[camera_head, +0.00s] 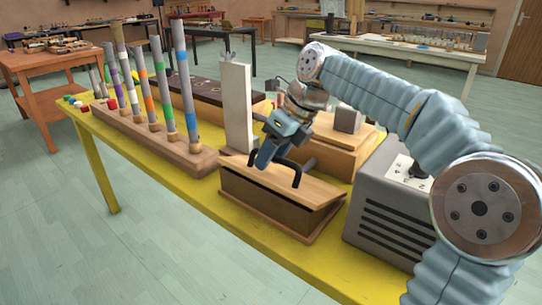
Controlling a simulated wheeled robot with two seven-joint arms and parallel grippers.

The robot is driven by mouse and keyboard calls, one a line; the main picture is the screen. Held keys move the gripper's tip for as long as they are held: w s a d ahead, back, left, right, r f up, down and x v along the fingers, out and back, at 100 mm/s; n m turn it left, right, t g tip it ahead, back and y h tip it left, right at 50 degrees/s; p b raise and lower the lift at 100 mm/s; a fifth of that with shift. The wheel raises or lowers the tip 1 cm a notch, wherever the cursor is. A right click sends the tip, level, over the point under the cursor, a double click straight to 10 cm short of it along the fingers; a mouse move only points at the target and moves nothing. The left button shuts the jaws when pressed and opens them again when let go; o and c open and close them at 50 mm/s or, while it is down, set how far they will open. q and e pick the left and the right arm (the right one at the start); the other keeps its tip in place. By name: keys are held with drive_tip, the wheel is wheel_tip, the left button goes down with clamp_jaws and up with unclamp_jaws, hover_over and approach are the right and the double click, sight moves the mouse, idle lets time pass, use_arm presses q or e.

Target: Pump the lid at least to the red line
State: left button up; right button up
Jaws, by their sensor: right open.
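A low wooden box with a light wooden lid (240,179) stands near the table's front edge. Its dark front (265,203) shows below the lid, which looks slightly tilted. I cannot tell whether the fingertips touch the lid. A pale upright board (237,108) stands behind the box, left of the gripper. I cannot make out a red line. My left gripper is not in view.
A wooden base with several upright striped tubes (186,95) stands to the left. A grey slotted box (390,215) is close on the right, under my right arm. A wooden block with a grey piece (348,119) is behind. The yellow table's (215,215) front strip is clear.

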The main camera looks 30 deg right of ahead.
drive_tip(key=shift+w+a+f, duration=0.1)
drive_tip(key=shift+a+f, duration=0.05)
drive_tip(key=shift+f, duration=0.15)
clamp_jaws()
